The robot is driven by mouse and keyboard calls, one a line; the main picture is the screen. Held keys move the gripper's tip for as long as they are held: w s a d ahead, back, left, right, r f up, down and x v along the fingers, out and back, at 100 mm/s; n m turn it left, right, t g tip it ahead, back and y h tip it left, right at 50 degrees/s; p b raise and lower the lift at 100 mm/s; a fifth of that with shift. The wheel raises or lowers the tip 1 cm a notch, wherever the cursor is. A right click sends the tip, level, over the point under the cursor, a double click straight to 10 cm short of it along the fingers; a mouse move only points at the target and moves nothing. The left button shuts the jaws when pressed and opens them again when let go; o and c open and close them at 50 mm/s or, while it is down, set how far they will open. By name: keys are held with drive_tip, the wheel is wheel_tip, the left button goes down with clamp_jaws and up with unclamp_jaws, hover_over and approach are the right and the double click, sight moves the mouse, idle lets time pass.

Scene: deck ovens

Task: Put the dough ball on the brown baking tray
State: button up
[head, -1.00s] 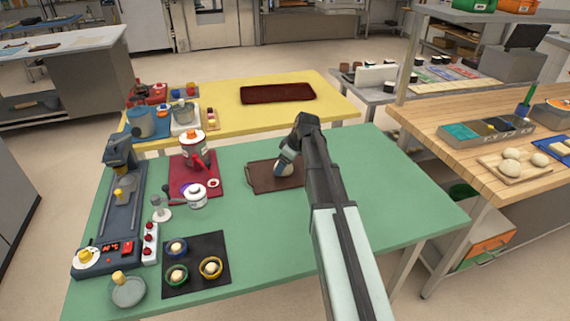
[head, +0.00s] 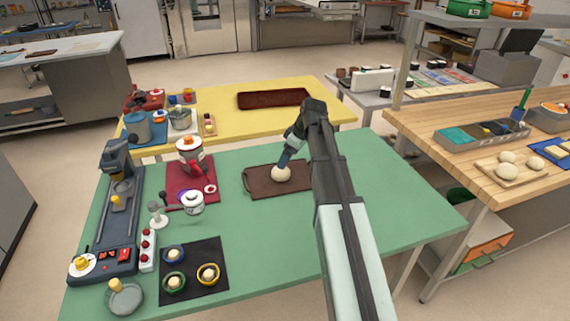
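The pale dough ball (head: 281,174) is over the left-middle part of the brown baking tray (head: 262,190) on the green table and appears to rest on it. My gripper (head: 286,160) points down just above and behind the ball, its tip overlapping or very near the ball's top edge. The fingers are too small and dark to show whether they are open or shut, or touching the ball. My arm hides the right end of the tray.
A red mat (head: 191,178) with a pot and a black mat (head: 191,272) with small bowls lie to the left. A dark red-brown tray (head: 273,98) lies on the yellow table behind. More dough balls sit on a board (head: 512,174) at right. The green table's front middle is clear.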

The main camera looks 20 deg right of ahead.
drive_tip(key=shift+v, duration=2.3)
